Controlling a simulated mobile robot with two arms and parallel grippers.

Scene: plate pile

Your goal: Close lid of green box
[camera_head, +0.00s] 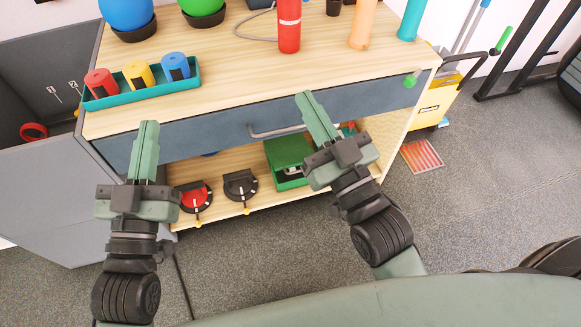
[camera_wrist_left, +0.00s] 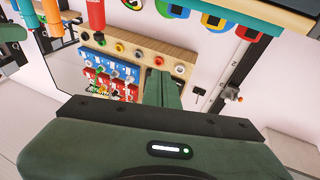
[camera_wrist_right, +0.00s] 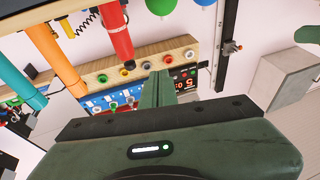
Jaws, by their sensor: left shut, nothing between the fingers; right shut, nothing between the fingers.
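The green box (camera_head: 291,183) sits on the lower wooden shelf, in the middle of the head view. Its green lid (camera_head: 287,149) shows above a dark gap at the front, where something light-coloured is visible. I cannot tell how far the lid is open. My right gripper (camera_head: 309,99) is shut and empty, raised in front of the drawer, and its body hides the box's right side. My left gripper (camera_head: 148,130) is shut and empty, in front of the drawer's left part, well left of the box. The box does not show in either wrist view.
A wooden workbench (camera_head: 225,60) has a grey drawer with a handle (camera_head: 275,132) above the shelf. Red (camera_head: 195,199) and black (camera_head: 240,187) dial-like objects lie left of the box. A teal tray (camera_head: 142,94) holds coloured cups. A grey cabinet door (camera_head: 50,195) stands open at left.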

